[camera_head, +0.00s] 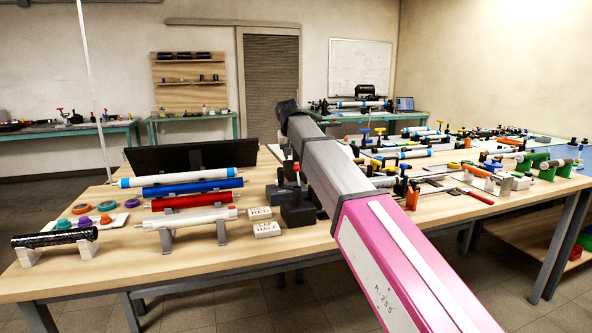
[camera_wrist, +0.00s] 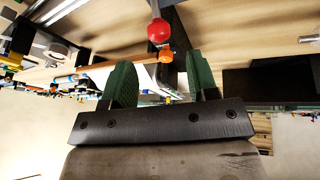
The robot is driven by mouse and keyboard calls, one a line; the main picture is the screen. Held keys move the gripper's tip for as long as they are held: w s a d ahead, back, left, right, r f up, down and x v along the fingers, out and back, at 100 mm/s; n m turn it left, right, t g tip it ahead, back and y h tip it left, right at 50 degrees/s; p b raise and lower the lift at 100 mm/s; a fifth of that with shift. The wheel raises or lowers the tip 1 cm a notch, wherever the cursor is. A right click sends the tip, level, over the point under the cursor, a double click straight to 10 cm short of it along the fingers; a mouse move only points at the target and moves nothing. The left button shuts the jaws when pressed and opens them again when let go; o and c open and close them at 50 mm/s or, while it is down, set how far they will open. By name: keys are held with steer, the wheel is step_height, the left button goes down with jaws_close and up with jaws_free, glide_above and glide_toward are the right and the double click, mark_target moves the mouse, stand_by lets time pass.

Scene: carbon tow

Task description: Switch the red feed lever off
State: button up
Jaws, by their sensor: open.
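A red ball knob (camera_wrist: 158,30), which looks like the red feed lever's end, shows in the wrist view on a dark stem, with a smaller orange knob (camera_wrist: 166,56) close by. My gripper (camera_wrist: 161,84) is open, its two green fingers apart and nothing clearly between them. The red knob appears beyond the fingertips, in line with the gap; contact cannot be told. In the head view a small red knob (camera_head: 296,167) stands on a dark block (camera_head: 298,208) on the table, just left of my arm. My gripper is not distinguishable there.
White, blue and red rolls (camera_head: 192,188) lie on stands to the left, before a black panel (camera_head: 192,157). Small labelled white boxes (camera_head: 266,229) sit beside the dark block. Tools and rolls crowd the table at right. Some front table surface (camera_head: 190,262) is clear.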

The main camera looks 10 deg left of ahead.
mark_target(297, 169)
steer(key=x, duration=0.8)
steer(key=shift+f, duration=0.2)
steer(key=shift+c, duration=0.3)
jaws_close()
